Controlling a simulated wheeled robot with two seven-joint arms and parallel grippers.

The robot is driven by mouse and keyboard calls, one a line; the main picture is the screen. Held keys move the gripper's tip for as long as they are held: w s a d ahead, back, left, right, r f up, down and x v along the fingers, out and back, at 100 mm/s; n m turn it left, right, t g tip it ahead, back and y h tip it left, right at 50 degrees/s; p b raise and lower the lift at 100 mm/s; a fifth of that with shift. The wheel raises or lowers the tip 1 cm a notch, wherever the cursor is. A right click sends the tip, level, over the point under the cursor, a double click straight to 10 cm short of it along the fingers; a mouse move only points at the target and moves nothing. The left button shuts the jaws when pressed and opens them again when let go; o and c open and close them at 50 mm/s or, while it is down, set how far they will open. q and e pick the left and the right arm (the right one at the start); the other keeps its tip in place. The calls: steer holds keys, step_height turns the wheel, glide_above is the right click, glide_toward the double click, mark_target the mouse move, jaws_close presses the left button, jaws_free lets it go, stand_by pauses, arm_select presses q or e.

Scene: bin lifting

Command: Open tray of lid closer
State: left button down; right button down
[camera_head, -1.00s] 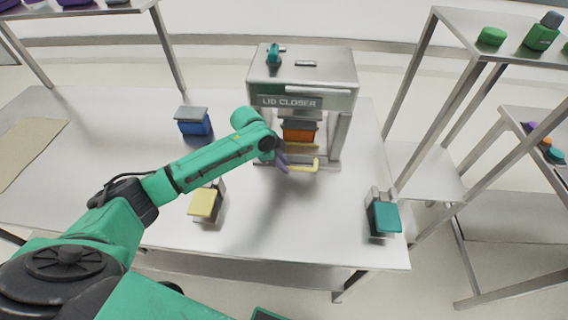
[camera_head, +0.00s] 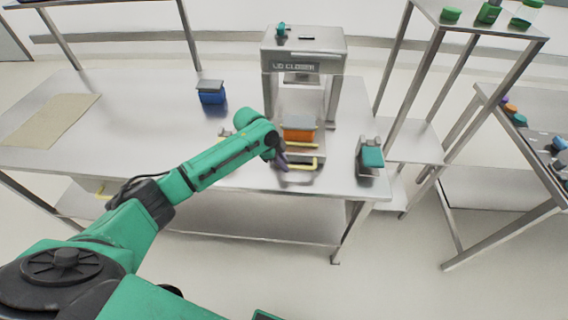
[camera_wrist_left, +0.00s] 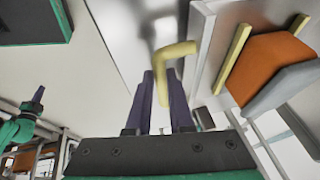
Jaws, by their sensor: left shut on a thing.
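The lid closer (camera_head: 303,66) is a grey metal frame on the table with a dark name plate. Its tray (camera_head: 313,156) stands out in front of the frame, with a yellow bent handle (camera_head: 302,164) at its front. An orange bin with a grey lid (camera_head: 299,134) sits on the tray. My left gripper (camera_head: 283,160) is shut on the handle. In the left wrist view the handle (camera_wrist_left: 176,60) lies between the purple fingers (camera_wrist_left: 164,95), and the orange bin (camera_wrist_left: 268,65) is at the right. A green arm with a small purple-tipped gripper (camera_wrist_left: 38,94) shows at the left, its jaws unclear.
A blue bin (camera_head: 210,95) stands left of the lid closer and a teal bin (camera_head: 371,157) at its right. A beige mat (camera_head: 50,120) lies far left on the table (camera_head: 150,110). Shelves (camera_head: 425,130) stand close on the right. My arm partly covers the table front.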

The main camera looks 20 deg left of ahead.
arm_select(q)
steer(key=shift+s+d+r, duration=0.1)
steer(key=shift+s+r, duration=0.05)
steer(key=shift+s, duration=0.1)
steer(key=c, duration=1.2)
jaws_free()
steer(key=o, duration=0.4)
steer(key=b+v, duration=0.2)
steer(key=v, duration=1.2)
steer(key=shift+s+r, duration=0.15)
steer(key=shift+r, duration=0.05)
